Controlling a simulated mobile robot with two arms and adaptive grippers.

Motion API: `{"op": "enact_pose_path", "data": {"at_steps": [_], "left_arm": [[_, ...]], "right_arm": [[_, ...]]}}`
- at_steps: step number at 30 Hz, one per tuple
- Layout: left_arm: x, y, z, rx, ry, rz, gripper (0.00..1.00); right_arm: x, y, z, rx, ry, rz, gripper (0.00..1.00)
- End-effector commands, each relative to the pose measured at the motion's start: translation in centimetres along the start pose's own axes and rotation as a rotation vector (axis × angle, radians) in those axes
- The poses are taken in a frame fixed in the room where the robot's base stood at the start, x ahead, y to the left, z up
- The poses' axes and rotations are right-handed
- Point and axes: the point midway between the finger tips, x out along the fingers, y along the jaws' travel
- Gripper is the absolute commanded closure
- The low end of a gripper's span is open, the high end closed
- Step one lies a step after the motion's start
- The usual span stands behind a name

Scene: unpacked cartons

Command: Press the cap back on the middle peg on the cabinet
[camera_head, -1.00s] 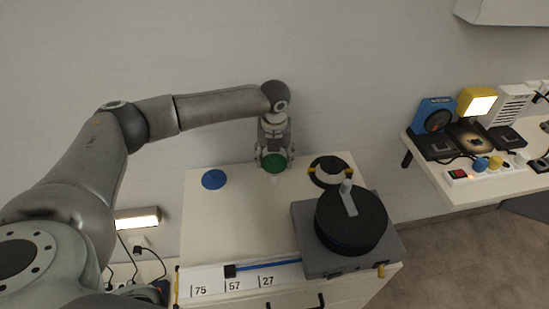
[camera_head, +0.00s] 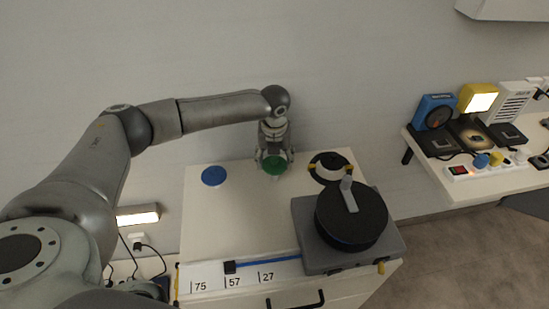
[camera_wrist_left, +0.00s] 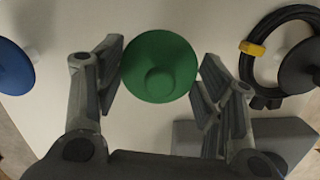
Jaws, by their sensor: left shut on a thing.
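The green round cap (camera_head: 274,165) is held between the fingers of my left gripper (camera_head: 274,160) over the back middle of the white cabinet (camera_head: 235,225). A small pale bit shows just under the cap in the head view, perhaps the middle peg; the cap hides the rest. I cannot tell whether cap and peg touch. A blue cap (camera_head: 213,176) is to the left. A black cap (camera_wrist_left: 303,66) is to the right. My right gripper is not in view.
A black cable coil (camera_head: 317,169) with yellow ties lies around the right position. A grey box with a black drum (camera_head: 350,222) stands at the cabinet's front right. A blue strip and number labels run along the front edge. The cabinet's left middle is clear.

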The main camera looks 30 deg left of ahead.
Motion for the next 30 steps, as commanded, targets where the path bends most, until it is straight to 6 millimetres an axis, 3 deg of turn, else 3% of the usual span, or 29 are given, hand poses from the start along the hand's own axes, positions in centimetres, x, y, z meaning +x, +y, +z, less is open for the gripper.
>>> {"op": "enact_pose_path", "data": {"at_steps": [28,29,30], "left_arm": [[1.4,0.0,-0.2,0.000,0.000,0.000,0.51],[1.4,0.0,-0.2,0.000,0.000,0.000,0.33],[1.4,0.0,-0.2,0.000,0.000,0.000,0.28]], "right_arm": [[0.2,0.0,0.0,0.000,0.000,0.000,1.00],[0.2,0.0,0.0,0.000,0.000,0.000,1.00],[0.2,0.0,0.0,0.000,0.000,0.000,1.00]]}}
